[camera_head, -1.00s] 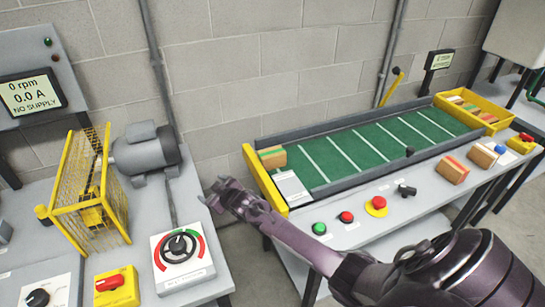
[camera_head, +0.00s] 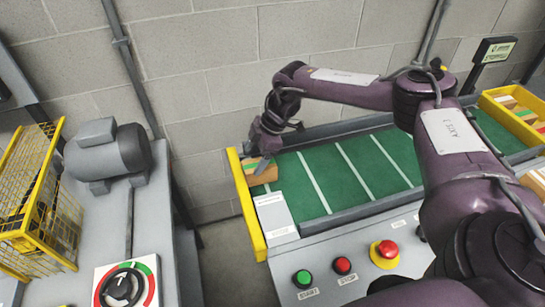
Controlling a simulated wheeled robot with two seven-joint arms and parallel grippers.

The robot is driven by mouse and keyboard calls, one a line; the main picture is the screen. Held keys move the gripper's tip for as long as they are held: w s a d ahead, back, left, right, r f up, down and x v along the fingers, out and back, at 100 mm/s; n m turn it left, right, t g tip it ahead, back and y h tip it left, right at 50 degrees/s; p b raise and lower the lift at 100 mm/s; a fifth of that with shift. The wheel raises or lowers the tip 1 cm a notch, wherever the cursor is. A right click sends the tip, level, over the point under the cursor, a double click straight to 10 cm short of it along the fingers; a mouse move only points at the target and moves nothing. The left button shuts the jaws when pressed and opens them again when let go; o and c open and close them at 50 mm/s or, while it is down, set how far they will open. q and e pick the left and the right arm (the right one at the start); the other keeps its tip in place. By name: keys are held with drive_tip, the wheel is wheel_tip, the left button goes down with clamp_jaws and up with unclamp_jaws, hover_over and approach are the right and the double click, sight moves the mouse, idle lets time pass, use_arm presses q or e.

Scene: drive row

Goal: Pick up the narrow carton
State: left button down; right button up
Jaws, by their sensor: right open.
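The narrow carton (camera_head: 262,172), tan with a green stripe, lies at the left end of the green conveyor belt (camera_head: 345,190), close to the yellow end stop (camera_head: 247,212). My right gripper (camera_head: 262,158) is open and points down right above the carton. Its fingers cover part of the carton's top, and I cannot tell whether they touch it. My left gripper does not show.
Green start (camera_head: 303,278), red stop (camera_head: 342,266) and a red emergency button (camera_head: 385,252) stand along the conveyor's front. A motor (camera_head: 107,152), yellow cage (camera_head: 38,205) and dial (camera_head: 125,287) are on the left bench. A yellow tray (camera_head: 515,112) holds cartons at right.

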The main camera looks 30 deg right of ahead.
sight(270, 174)
drive_tip(key=d, duration=0.1)
drive_tip(key=s+d, duration=0.1)
drive_tip(key=d, duration=0.1)
drive_tip(key=shift+d+f+h, duration=0.1)
drive_tip(key=shift+d+h, duration=0.1)
drive_tip(key=shift+h, duration=0.1)
drive_tip(key=shift+a+f+m+g+p, duration=0.2)
drive_tip(key=shift+a+f, duration=0.15)
drive_tip(key=shift+f, duration=0.2)
drive_tip(key=shift+a+f+m+g+p, duration=0.1)
drive_tip(key=shift+a+f+p, duration=0.15)
drive_tip(key=shift+f, duration=0.3)
drive_tip(key=x, duration=0.3)
drive_tip(key=p+x, duration=0.1)
drive_tip(key=shift+w+f, duration=0.3)
drive_tip(key=shift+a+f, duration=0.1)
drive_tip(key=shift+a, duration=0.05)
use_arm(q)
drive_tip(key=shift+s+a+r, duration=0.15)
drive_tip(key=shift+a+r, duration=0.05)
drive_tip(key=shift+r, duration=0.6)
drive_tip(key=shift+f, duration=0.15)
use_arm(e)
drive_tip(key=shift+f, duration=0.25)
drive_tip(key=c, duration=1.1)
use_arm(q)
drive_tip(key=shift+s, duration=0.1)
use_arm(e)
drive_tip(key=shift+c, duration=0.5)
